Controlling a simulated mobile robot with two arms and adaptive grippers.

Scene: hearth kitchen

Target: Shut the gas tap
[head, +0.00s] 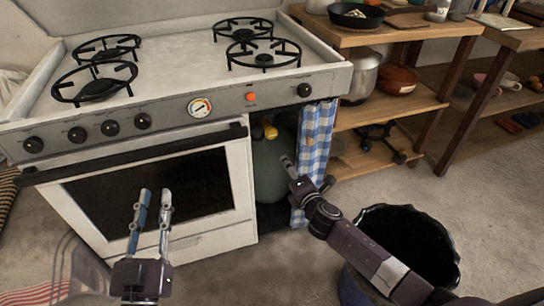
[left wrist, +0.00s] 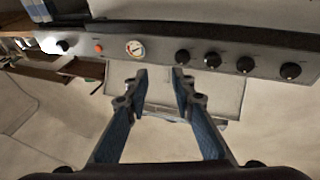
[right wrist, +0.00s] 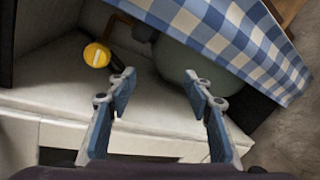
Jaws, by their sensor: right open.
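The gas tap (head: 270,130) is a yellow knob on top of the grey-green gas cylinder (head: 271,168), inside the open compartment at the right of the stove. In the right wrist view the yellow tap (right wrist: 97,55) lies up and left of the fingers, and the cylinder (right wrist: 185,62) is partly behind the cloth. My right gripper (head: 288,163) is open and empty at the compartment's opening, below and right of the tap and apart from it; it also shows in the right wrist view (right wrist: 159,76). My left gripper (head: 155,194) is open and empty before the oven door.
A blue checked curtain (head: 317,140) hangs at the compartment's right side. The white stove (head: 240,187) has front knobs and a gauge (head: 200,107). A dark bin (head: 368,222) stands by my right arm. Wooden shelves (head: 395,108) are at right.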

